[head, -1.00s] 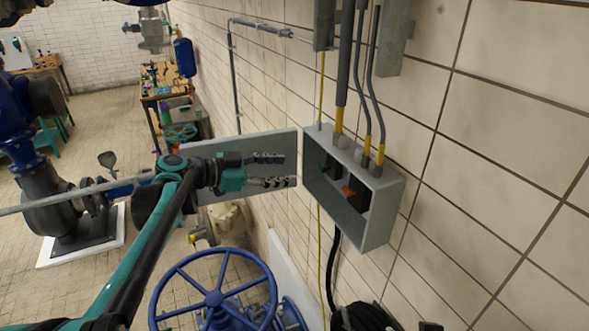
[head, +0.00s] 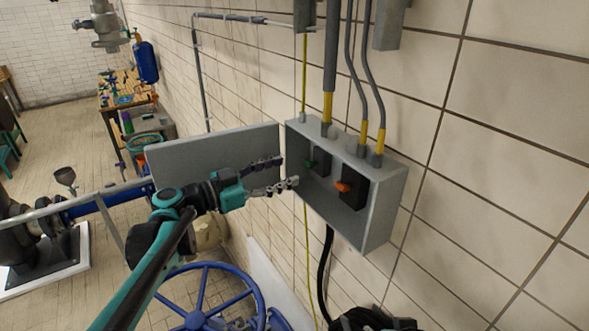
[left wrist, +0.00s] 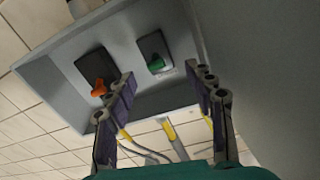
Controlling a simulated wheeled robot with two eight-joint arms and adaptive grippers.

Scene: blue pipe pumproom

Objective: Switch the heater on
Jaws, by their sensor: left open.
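A grey switch box (head: 377,214) is fixed to the tiled wall, its door (head: 213,150) swung open to the left. Inside are a green rotary switch (head: 311,163) and, to its right, an orange rotary switch (head: 344,186), each on a dark plate. Which one serves the heater cannot be read. My left gripper (head: 284,174) is open and empty, just left of the box opening, apart from both switches. In the left wrist view, the green switch (left wrist: 156,63) shows between the open fingers, and the orange switch (left wrist: 99,87) beside the left finger. My right gripper is not in view.
Conduits with yellow ends (head: 363,137) enter the box top. A blue handwheel (head: 213,298) stands below my left arm. A black cable (head: 325,270) hangs under the box. The wall right of the box is bare tile. A workbench (head: 126,100) stands far back left.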

